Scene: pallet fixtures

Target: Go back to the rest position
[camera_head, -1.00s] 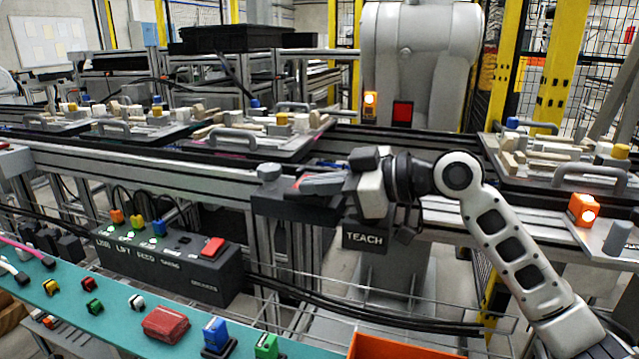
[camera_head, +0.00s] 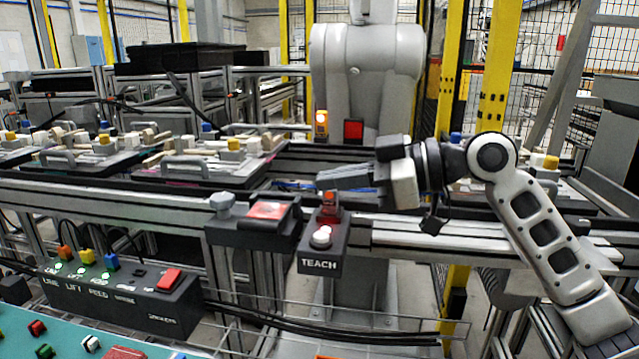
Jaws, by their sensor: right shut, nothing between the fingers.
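My right gripper (camera_head: 345,177) reaches in from the right, with its dark fingers pointing left and closed with nothing in them. In the picture it lies just above the TEACH box (camera_head: 319,265), whose top bears a lit button (camera_head: 321,237) and a small red-orange block (camera_head: 330,202). I cannot tell the exact gap between the fingers and this block. Left of the TEACH box is a dark box with a red plate (camera_head: 268,210) on top. My left gripper is out of view.
The conveyor rail (camera_head: 110,198) runs across the middle, with loaded pallets (camera_head: 205,170) on it. A control box (camera_head: 120,295) with coloured switches is at lower left, above a teal bench (camera_head: 60,345). A large grey machine (camera_head: 366,70) and yellow posts stand behind.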

